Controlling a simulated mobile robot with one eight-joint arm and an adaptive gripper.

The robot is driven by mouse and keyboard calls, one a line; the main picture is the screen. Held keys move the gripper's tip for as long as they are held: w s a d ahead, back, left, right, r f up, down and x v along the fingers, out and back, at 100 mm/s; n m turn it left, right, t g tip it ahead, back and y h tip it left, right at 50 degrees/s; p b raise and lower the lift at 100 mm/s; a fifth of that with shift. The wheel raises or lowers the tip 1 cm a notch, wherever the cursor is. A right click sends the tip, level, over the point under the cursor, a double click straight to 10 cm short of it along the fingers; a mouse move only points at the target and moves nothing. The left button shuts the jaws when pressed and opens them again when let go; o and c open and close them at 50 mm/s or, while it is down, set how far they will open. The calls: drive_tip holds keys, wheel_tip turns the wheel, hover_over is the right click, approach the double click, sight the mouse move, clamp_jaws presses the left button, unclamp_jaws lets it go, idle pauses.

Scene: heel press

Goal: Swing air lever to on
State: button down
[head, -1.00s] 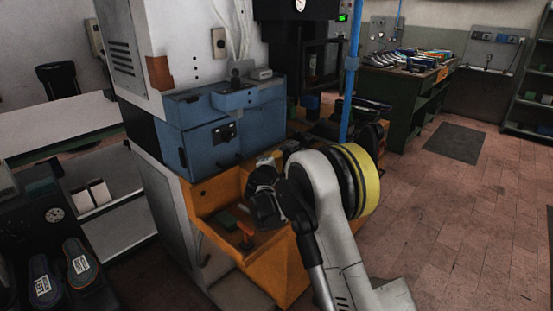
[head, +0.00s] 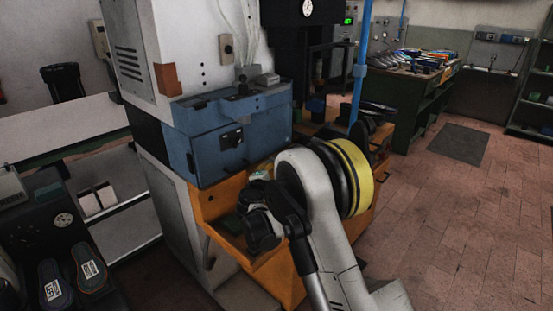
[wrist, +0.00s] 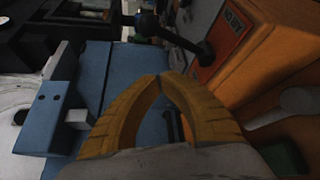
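My gripper (wrist: 162,77) has yellow fingers that curve together, with tips touching or nearly so. Nothing is visibly held between them. The fingertips point towards the lever and appear apart from it. In the head view my arm hides the lever and the fingers.
The machine has a blue housing (head: 230,135) above an orange base (head: 215,200). A blue vertical pipe (head: 360,70) stands behind my arm. A dark stand with shoe soles (head: 52,285) is at lower left. The tiled floor at right is open.

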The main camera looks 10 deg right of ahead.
drive_tip(key=shift+s+a+f+p, duration=0.15)
drive_tip(key=shift+s+a+f, duration=0.1)
drive_tip(key=shift+s+a, duration=0.35)
drive_tip(key=shift+s+a+f+p, duration=0.15)
drive_tip(key=shift+s+a+f, duration=0.1)
drive_tip(key=shift+s, duration=0.55)
drive_tip(key=shift+r, duration=0.1)
drive_tip(key=s+d+r+m+g+y, duration=0.1)
drive_tip(key=s+d+r+m+g, duration=0.1)
drive_tip(key=s+d+r+m, duration=0.5)
drive_tip(key=s+d+r+m+g+y, duration=0.1)
drive_tip(key=s+r+g, duration=0.3)
drive_tip(key=s, duration=0.6)
drive_tip(key=s+a+f+m+y, duration=0.1)
drive_tip(key=s+m, duration=0.3)
drive_tip(key=s, duration=1)
drive_tip(key=s+a+f+m+g+y, duration=0.1)
drive_tip(key=s+a+m+y, duration=0.1)
drive_tip(key=s, duration=1.2)
drive_tip(key=shift+f+m+g+y, duration=0.3)
drive_tip(key=shift+m+y, duration=0.6)
drive_tip(key=shift+m, duration=0.3)
